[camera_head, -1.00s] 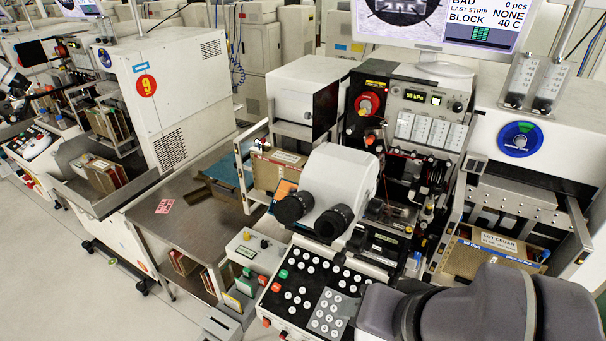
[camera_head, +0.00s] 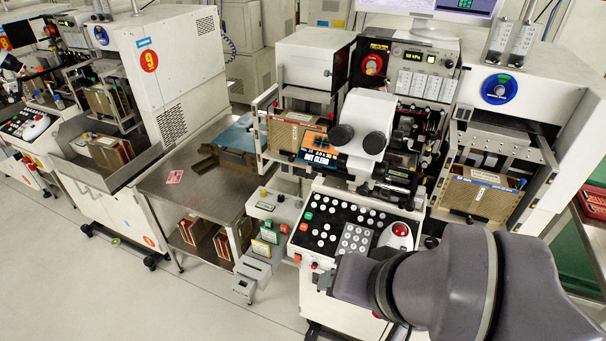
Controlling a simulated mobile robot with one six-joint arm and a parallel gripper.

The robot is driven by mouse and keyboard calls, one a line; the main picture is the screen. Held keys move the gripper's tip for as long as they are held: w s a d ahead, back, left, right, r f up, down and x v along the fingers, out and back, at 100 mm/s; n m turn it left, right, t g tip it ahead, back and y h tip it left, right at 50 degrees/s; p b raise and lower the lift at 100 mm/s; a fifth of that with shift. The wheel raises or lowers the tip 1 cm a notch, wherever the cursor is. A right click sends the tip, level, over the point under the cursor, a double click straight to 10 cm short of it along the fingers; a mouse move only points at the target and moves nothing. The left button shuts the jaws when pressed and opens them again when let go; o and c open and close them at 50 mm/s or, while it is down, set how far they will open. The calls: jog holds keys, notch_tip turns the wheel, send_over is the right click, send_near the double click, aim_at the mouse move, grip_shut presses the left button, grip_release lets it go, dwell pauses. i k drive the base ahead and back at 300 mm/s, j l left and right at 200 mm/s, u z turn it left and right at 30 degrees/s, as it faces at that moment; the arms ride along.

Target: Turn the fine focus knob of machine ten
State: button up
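The nearest machine stands in the middle, right of the machine with the red 9 disc; I see no number on it, so I cannot confirm it is machine ten. Its white microscope head (camera_head: 367,112) has two black eyepieces (camera_head: 341,135) facing me. I cannot pick out a fine focus knob. Below the head is a black control panel (camera_head: 330,212) with white buttons, a keypad and a red trackball (camera_head: 401,230). My grey arm crosses the lower right, in front of the panel's lower right corner.
Machine 9 (camera_head: 180,100) stands at the left, with a steel side table (camera_head: 200,187) between. A small grey box with buttons (camera_head: 271,209) adjoins the panel's left. Strip magazines (camera_head: 293,137) flank the microscope. Free floor (camera_head: 90,285) lies at lower left. A red crate (camera_head: 592,203) is at far right.

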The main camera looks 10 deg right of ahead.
aim_at(342, 159)
jog(key=i+j, duration=0.85)
jog(key=j+u, duration=0.05)
jog(key=j, duration=0.05)
